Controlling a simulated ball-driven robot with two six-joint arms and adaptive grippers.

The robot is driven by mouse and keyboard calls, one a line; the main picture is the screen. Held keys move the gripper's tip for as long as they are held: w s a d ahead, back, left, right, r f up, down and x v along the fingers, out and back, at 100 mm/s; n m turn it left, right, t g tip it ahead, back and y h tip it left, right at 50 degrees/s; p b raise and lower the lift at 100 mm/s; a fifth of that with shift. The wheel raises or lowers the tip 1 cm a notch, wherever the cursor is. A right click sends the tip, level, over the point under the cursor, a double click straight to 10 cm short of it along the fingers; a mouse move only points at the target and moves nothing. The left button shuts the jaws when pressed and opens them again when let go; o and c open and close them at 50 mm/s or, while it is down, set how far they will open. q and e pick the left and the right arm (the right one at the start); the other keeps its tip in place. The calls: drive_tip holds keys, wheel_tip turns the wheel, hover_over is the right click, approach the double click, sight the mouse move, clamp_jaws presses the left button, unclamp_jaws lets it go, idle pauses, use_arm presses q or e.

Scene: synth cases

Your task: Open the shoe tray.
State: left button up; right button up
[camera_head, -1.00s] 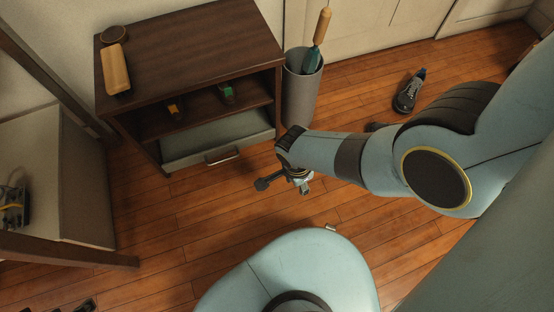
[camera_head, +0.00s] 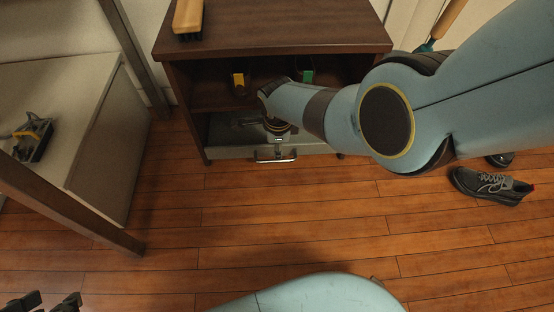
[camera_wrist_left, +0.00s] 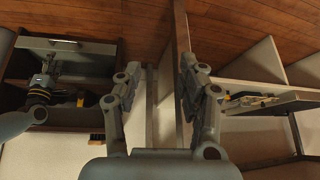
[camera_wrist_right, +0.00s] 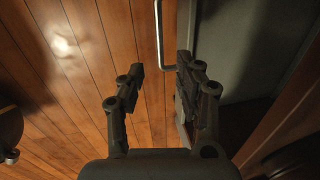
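The shoe tray (camera_head: 222,152) is a grey tray at the bottom of the dark brown cabinet, with a metal bar handle (camera_head: 262,159). The tray shows also in the left wrist view (camera_wrist_left: 85,60). My right gripper (camera_head: 277,148) is at the handle. In the right wrist view its fingers (camera_wrist_right: 160,72) are apart, and the handle (camera_wrist_right: 159,35) runs between them; contact is not clear. The arm partly hides the tray, and I cannot tell whether it is slightly out. My left gripper (camera_head: 45,303) is open and empty, low at the left, far from the tray.
A brush (camera_head: 187,15) lies on the cabinet top (camera_head: 290,25). Yellow (camera_head: 239,84) and green (camera_head: 307,76) items sit on its middle shelf. A pale bench (camera_head: 105,140) with a dark frame stands left. Shoes (camera_head: 490,186) lie right. The floor before the tray is clear.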

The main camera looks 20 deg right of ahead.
sight(277, 160)
drive_tip(key=f+b, duration=0.2)
drive_tip(key=f, duration=0.1)
drive_tip(key=f+b, duration=0.1)
drive_tip(key=f, duration=0.1)
drive_tip(key=shift+w+d+f+b, duration=0.15)
drive_tip(key=shift+w+f+b, duration=0.15)
drive_tip(key=shift+b, duration=0.1)
use_arm(q)
wheel_tip(277, 160, down, 4)
drive_tip(key=s+t+b, duration=0.1)
drive_tip(key=t, duration=0.5)
use_arm(e)
drive_tip(key=shift+w+f, duration=0.15)
drive_tip(key=shift+f, duration=0.45)
drive_tip(key=shift+w+d+f+b, duration=0.1)
drive_tip(key=shift+f+b, duration=0.4)
drive_tip(key=shift+w+f+b, duration=0.15)
drive_tip(key=shift+f+b, duration=0.3)
drive_tip(key=shift+f, duration=0.1)
use_arm(q)
drive_tip(key=w+d+r+m+t+h, duration=0.1)
drive_tip(key=w+d+r+t, duration=0.1)
drive_tip(key=w+r+t, duration=0.4)
drive_tip(key=w+r, duration=0.3)
drive_tip(key=r, duration=0.4)
drive_tip(key=shift+w+m+t+h, duration=0.3)
drive_tip(key=shift+t+h, duration=0.1)
use_arm(e)
drive_tip(key=shift+c, duration=0.4)
